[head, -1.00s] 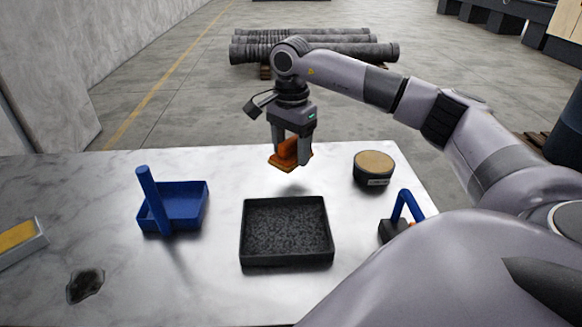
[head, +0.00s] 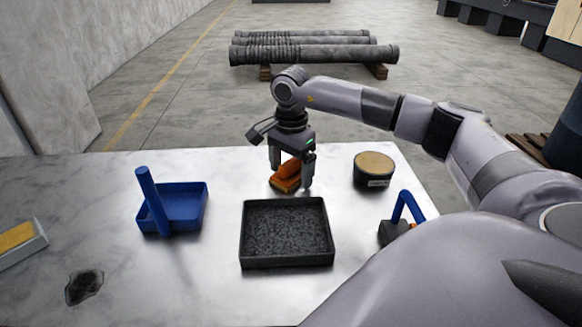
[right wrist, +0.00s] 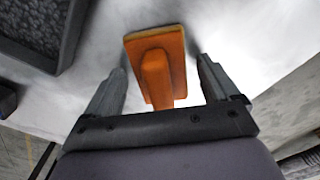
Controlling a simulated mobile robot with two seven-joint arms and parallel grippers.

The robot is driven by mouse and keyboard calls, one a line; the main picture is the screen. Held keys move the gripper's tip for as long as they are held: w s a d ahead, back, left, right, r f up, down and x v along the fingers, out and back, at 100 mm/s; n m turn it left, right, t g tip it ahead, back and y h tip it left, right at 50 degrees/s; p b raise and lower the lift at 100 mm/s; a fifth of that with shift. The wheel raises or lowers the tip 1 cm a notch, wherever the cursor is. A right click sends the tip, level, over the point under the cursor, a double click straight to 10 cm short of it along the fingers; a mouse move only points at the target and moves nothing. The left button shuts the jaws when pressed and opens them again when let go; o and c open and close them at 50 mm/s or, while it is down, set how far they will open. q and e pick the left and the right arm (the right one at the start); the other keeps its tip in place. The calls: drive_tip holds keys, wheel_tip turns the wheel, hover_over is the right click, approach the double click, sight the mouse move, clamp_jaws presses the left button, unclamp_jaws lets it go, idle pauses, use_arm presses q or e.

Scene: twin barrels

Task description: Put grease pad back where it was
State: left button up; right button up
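The grease pad appears to be the orange pad with a raised grip (head: 285,181). It rests on the table behind the black tray, grip side up. In the right wrist view the pad (right wrist: 155,62) lies between the fingers. My right gripper (head: 291,174) is low over the pad, pointing down, with one finger on each side. The right wrist view shows clear gaps between the pad's grip and both fingers of the gripper (right wrist: 160,72), so it is open. My left gripper is not in view.
The black tray (head: 243,235) with dark grainy filling stands just in front. A blue tray with an upright post (head: 185,205) is to the left, a round tin (head: 373,172) to the right, a blue-handled tool (head: 400,215) nearer right. A tray with a yellow block (head: 18,240) sits far left.

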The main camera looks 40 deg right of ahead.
sight(291, 161)
drive_tip(key=shift+r, duration=0.2)
wheel_tip(291, 161, up, 12)
idle(0.4)
idle(0.5)
drive_tip(key=shift+p, duration=0.3)
